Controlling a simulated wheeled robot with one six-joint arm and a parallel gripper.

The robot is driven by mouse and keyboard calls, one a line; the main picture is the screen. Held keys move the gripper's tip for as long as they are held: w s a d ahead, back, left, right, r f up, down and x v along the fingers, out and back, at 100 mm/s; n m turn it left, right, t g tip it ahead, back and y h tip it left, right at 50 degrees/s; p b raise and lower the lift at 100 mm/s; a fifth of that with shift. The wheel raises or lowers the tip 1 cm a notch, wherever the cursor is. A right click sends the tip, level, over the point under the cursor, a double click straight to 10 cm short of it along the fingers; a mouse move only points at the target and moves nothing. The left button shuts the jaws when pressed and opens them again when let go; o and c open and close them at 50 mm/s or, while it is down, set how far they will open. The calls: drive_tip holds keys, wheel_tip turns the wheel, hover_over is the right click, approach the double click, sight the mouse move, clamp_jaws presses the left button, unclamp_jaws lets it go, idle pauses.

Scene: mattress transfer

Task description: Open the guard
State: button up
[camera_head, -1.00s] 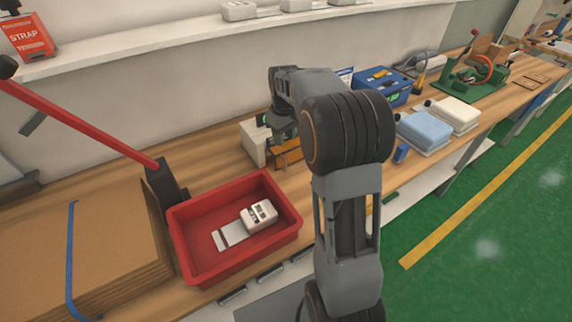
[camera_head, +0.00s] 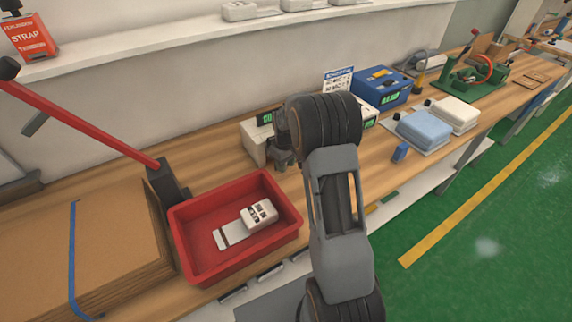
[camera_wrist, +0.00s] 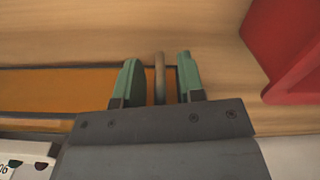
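An orange guard panel (camera_wrist: 60,92) lies across the left and middle of the wrist view. A thin rod-like handle (camera_wrist: 160,78) stands at the panel, between my two green fingers. My gripper (camera_wrist: 158,65) is open, with a gap between the handle and each finger. In the head view my gripper (camera_head: 284,158) is low in front of a white machine (camera_head: 252,142) with a green display. My arm and gripper hide the guard in that view.
A red tray (camera_head: 185,225) holding a white device (camera_head: 259,214) stands left of my arm; its edge shows in the wrist view (camera_wrist: 290,70). A blue box (camera_head: 383,88), folded cloths (camera_head: 424,128) and a green fixture (camera_head: 475,76) lie farther right. Stacked cardboard (camera_head: 110,240) is at left.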

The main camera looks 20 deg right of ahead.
drive_tip(key=shift+f, duration=0.4)
clamp_jaws()
idle(0.4)
